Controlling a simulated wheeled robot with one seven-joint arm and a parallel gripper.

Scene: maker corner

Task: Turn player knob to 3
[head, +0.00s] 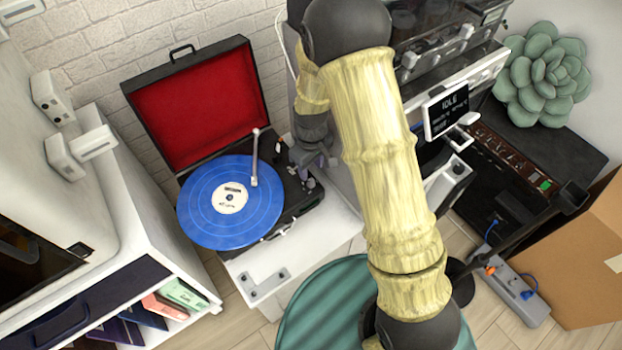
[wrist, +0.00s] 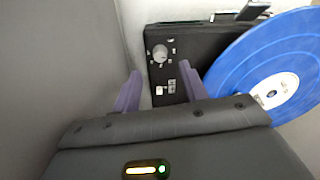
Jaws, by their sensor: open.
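The record player (head: 292,204) is a black case with its red-lined lid open and a blue record (head: 218,222) on it. In the wrist view, its round grey knob (wrist: 160,53) sits on the black deck, with small white marks around it. The blue record also shows in the wrist view (wrist: 256,62), right of the knob. My gripper (wrist: 160,88) is open, its two purple fingers apart and empty. The knob appears beyond the fingertips, between their lines, not visibly touched. In the head view my gripper (head: 310,170) is over the player's right side; I cannot make out the knob there.
The tonearm (head: 254,160) reaches over the record. A grey wall or panel stands close to the left of my gripper in the wrist view. A machine with an IDLE screen (head: 447,109) stands at right. A white shelf (head: 190,270) is at left.

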